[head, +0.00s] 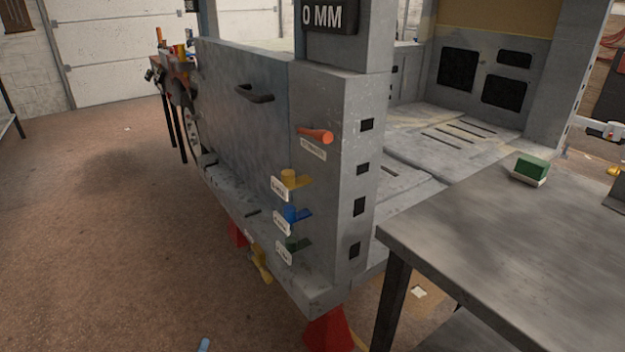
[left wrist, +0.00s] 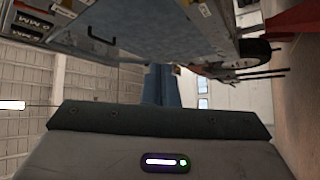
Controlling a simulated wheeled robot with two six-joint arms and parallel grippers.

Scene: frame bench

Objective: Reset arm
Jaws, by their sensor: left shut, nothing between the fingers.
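In the head view only a small blue tip of my left gripper (head: 204,344) shows at the bottom edge, low over the floor and in front of the grey frame (head: 335,190). The rest of that arm is out of the picture. In the left wrist view its two blue-grey fingers (left wrist: 163,85) stand together past the dark edge of my wrist, with nothing held between them. They are apart from the frame's panel, which fills the top of that view. My right gripper shows in neither view.
The frame carries a dark handle (head: 254,94), an orange peg (head: 316,135) and yellow, blue and green pegs (head: 291,214) with labels. A grey table (head: 510,235) with a green block (head: 531,168) stands at right. The brown floor (head: 100,230) at left is clear.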

